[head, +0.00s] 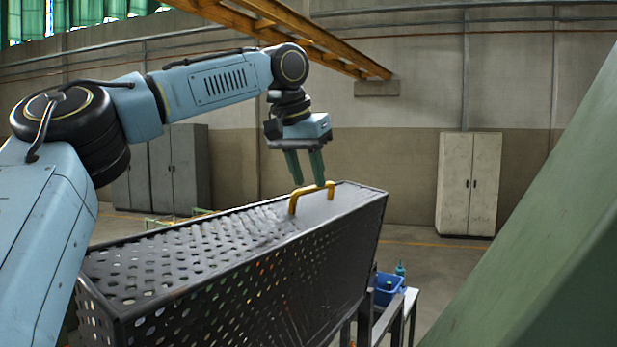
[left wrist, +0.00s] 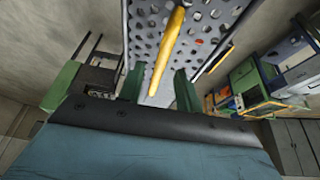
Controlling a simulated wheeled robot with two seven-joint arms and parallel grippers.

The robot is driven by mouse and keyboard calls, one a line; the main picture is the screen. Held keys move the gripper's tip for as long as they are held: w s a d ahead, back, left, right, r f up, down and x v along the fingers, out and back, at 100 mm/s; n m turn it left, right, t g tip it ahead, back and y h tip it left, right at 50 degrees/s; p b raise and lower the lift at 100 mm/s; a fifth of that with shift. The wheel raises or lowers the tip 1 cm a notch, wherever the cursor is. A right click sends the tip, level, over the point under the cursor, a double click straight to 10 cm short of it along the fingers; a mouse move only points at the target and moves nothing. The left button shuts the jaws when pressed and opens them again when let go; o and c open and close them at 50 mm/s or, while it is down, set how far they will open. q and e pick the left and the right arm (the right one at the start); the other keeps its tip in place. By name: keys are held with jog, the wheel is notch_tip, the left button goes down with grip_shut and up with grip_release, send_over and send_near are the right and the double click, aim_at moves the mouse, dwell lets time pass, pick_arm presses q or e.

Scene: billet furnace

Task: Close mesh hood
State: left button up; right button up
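The mesh hood (head: 190,262) is a long dark grey box of perforated metal in the middle of the head view. Its perforated face also fills the top of the left wrist view (left wrist: 207,22). A yellow bar handle (head: 311,190) stands on its top near the far end. My left gripper (head: 308,183) points down at the handle with its two green fingers apart. In the left wrist view the handle (left wrist: 168,45) runs between the open fingers (left wrist: 159,78), with a gap on both sides. I cannot tell whether a finger touches it. My right gripper is out of view.
A blue bin (head: 388,288) with a bottle sits on a small stand right of the hood. A large green sloping surface (head: 545,240) fills the right side. Grey cabinets (head: 180,168) and a pale cabinet (head: 468,185) stand by the far wall. Open floor lies before them.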

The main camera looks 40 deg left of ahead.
pick_arm(q)
jog(key=shift+w+f, duration=0.25)
jog(key=shift+f, duration=0.25)
grip_shut()
